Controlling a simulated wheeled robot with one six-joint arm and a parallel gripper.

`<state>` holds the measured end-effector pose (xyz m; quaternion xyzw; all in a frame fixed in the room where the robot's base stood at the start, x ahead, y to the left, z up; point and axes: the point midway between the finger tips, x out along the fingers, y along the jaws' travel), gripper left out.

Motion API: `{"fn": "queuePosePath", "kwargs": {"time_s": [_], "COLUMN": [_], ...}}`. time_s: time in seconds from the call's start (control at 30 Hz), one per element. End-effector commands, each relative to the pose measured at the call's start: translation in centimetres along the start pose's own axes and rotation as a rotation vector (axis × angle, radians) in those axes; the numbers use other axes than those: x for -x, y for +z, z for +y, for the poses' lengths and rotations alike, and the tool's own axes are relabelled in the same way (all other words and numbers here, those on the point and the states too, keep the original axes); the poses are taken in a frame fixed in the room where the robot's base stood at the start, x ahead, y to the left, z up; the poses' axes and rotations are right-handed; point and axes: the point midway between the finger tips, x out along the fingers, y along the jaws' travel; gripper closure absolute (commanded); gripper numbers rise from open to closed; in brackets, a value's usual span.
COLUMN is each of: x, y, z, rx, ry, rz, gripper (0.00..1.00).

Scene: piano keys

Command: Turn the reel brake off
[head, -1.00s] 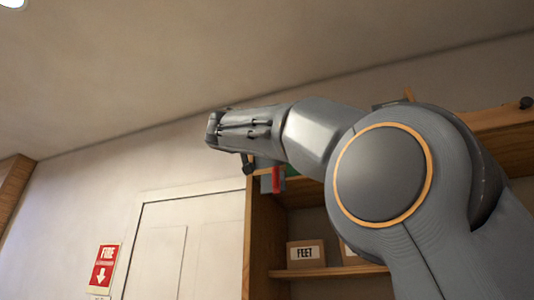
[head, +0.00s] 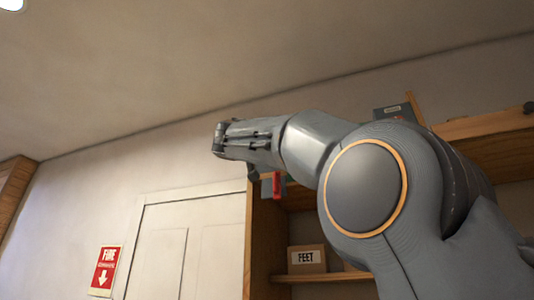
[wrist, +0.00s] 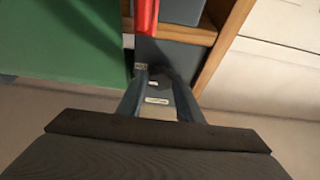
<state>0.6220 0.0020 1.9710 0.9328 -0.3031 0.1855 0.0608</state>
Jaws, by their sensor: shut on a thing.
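A grey box with small white labels (wrist: 158,112) is fixed at the shelf's left edge, and a red bar (wrist: 147,15) stands out beside it. In the head view the red bar (head: 277,184) shows just below my arm. In the wrist view my gripper (wrist: 160,80) has its two fingers closed in on a small dark part (wrist: 163,72) at the grey box. I take this part for the brake's lever, but it is dark and mostly hidden between the fingertips. I cannot read the labels or tell the lever's setting.
A green panel (wrist: 60,60) lies to the left in the wrist view. The wooden shelf (head: 258,245) holds a box marked FEET (head: 307,259). Another grey labelled box (head: 392,112) sits on top. A white door (head: 185,250) and a red fire sign (head: 105,270) are at the left.

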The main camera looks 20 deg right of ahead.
Motion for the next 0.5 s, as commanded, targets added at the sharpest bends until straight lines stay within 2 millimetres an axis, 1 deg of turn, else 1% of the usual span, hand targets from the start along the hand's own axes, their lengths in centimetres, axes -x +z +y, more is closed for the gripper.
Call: {"fn": "queuePosePath", "kwargs": {"time_s": [0.27, 0.5], "x": [0.01, 0.03], "y": [0.04, 0.01], "z": [0.08, 0.17], "rx": [0.056, 0.206], "ry": [-0.023, -0.087], "rz": [0.001, 0.001], "gripper": [0.90, 0.90]}}
